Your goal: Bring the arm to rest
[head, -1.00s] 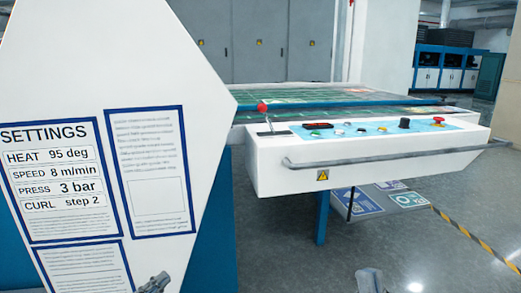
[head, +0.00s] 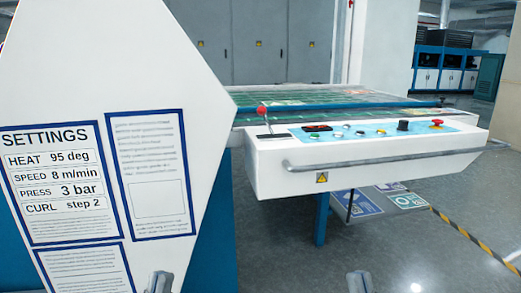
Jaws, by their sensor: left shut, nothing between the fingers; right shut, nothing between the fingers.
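My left gripper (head: 160,281) shows at the bottom edge, in front of the lower part of the white machine panel. Its fingers are shut and empty. My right gripper (head: 360,281) shows at the bottom edge further right, over the grey floor. It is shut and empty too. Both point up in the picture, apart from the control box (head: 380,172). Most of both arms is out of view.
A white panel (head: 60,60) with a settings sheet (head: 60,180) fills the left. The control box carries a red-knobbed lever (head: 262,112), buttons and a grey rail (head: 390,160). Behind it lies a belt with sheets. Floor (head: 430,255) at lower right is open, with a striped line.

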